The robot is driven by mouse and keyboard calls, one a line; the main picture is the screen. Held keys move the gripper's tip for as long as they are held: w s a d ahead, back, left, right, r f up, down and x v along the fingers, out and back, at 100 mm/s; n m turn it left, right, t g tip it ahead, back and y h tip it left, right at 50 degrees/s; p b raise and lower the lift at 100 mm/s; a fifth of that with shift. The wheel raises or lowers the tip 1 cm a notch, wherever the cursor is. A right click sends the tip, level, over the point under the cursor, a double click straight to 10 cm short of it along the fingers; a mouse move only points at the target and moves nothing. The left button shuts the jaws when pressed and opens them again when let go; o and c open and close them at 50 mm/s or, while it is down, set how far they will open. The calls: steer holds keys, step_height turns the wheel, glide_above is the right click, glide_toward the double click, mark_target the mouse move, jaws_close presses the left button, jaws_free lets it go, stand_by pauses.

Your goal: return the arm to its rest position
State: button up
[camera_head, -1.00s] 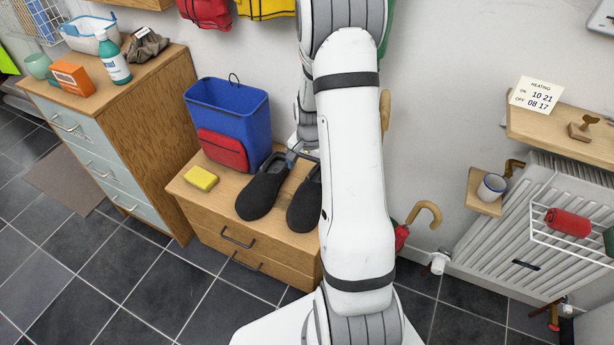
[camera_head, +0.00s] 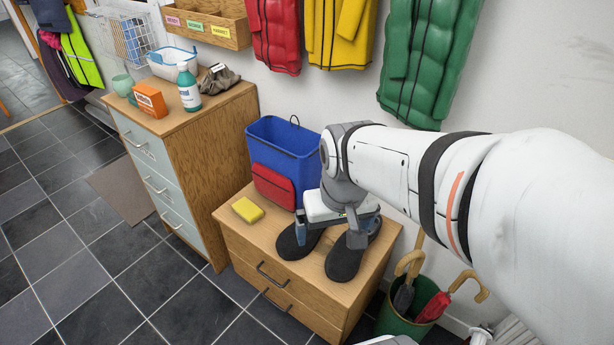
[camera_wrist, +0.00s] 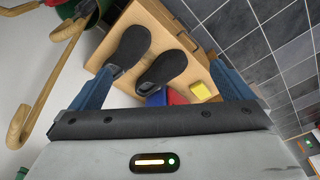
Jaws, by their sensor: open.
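My gripper (camera_head: 331,234) is open and empty, pointing down above the low wooden drawer unit. In the head view it overlaps a pair of dark slippers, the left slipper (camera_head: 290,246) and the right slipper (camera_head: 343,264), lying side by side on the unit's top. In the wrist view my two blue-grey fingers are spread wide at either side. The slippers (camera_wrist: 132,48) lie between and beyond them, apart from the fingers. My arm reaches in from the right of the head view and hides part of the wall.
A blue bin (camera_head: 275,146), a red pouch (camera_head: 272,187) and a yellow sponge (camera_head: 247,209) share the unit's top. A green umbrella stand (camera_head: 398,322) is at its right. A taller cabinet (camera_head: 212,135) stands left. Coats hang above. The tiled floor in front is clear.

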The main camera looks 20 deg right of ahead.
steer(key=shift+s+a+r, duration=0.1)
steer(key=shift+s+a, duration=0.3)
steer(key=shift+r, duration=0.1)
